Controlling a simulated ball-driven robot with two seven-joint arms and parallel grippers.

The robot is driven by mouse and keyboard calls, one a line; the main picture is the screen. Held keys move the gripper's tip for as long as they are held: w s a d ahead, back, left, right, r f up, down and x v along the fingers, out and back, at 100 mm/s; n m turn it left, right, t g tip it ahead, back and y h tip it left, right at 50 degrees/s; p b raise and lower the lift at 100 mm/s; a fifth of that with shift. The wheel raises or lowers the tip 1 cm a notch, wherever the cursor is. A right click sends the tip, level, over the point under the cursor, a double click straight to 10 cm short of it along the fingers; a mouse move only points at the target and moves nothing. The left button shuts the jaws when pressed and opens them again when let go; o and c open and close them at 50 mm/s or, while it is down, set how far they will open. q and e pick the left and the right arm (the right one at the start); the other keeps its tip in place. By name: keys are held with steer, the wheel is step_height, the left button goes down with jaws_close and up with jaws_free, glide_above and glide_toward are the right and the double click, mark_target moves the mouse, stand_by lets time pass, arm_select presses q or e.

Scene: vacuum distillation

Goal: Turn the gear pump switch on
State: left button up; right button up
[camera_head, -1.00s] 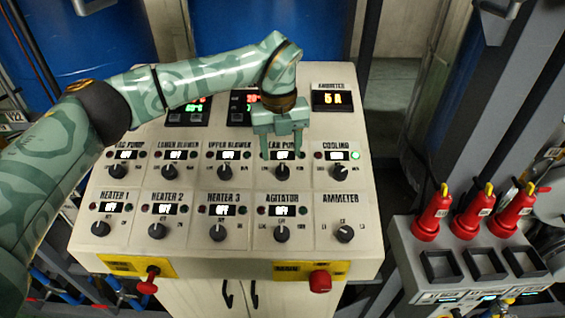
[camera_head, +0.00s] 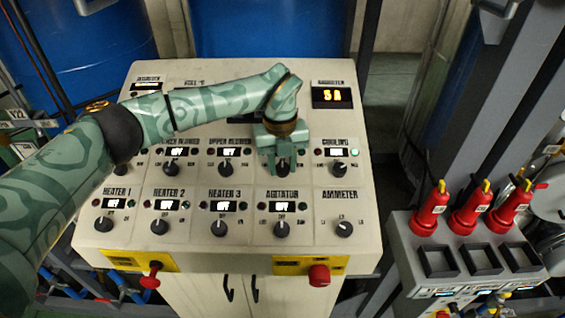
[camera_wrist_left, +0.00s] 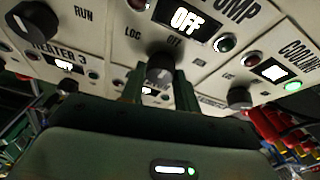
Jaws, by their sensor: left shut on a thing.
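The control panel (camera_head: 130,210) fills the middle of the head view. My left gripper (camera_head: 283,166) is down on the pump knob in the upper row, fourth column, between the upper blower and cooling controls. In the left wrist view, my two fingers (camera_wrist_left: 158,85) stand on either side of this black switch knob (camera_wrist_left: 160,68) and are shut on it. The display (camera_wrist_left: 186,20) above it reads OFF, and its label is cut off to "UMP". The gripper mostly hides this knob in the head view. My right gripper is not in view.
The cooling knob (camera_head: 339,169) is close to the right, with a lit green lamp (camera_head: 355,152). The agitator knob (camera_head: 281,229) is just below. Red emergency knobs (camera_head: 319,275) jut from the front edge. A box with red bottles (camera_head: 470,210) stands at right.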

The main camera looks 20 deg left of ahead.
arm_select(q)
steer(key=shift+m, duration=0.3)
steer(key=shift+r+m+y+p, duration=0.1)
steer(key=shift+m+y+p, duration=0.45)
steer(key=shift+m, duration=0.35)
steer(key=shift+d+m+y+p, duration=0.1)
steer(key=shift+m+y+p, duration=0.3)
steer(key=shift+m, duration=0.8)
steer(key=m+y, duration=0.1)
steer(key=m, duration=0.2)
steer(key=shift+d+m+y+p, duration=0.1)
steer(key=shift+m+y+p, duration=0.45)
steer(key=shift+m, duration=1.05)
steer(key=shift+t, duration=0.3)
steer(key=o, duration=1)
steer(key=shift+c, duration=0.2)
